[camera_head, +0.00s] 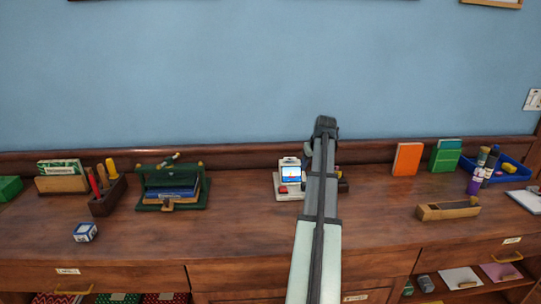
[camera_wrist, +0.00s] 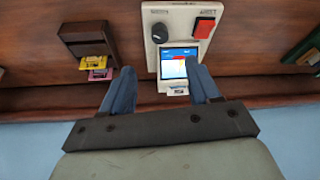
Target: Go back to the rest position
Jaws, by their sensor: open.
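My gripper (camera_head: 325,126) is at the end of my arm, which reaches forward over the middle of the wooden counter (camera_head: 250,235). In the wrist view my gripper (camera_wrist: 160,85) has its two blue-grey fingers spread apart, with nothing held. A small white device (camera_head: 290,180) with a lit screen and a red button stands on the counter, just left of my arm. In the wrist view the device (camera_wrist: 155,45) shows beyond and partly between the fingers; the right finger overlaps its screen edge. I cannot tell whether they touch.
Right are an orange book (camera_head: 408,158), a wooden plane (camera_head: 448,209) and a blue tray (camera_head: 512,174). The blue wall (camera_head: 200,80) rises behind.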

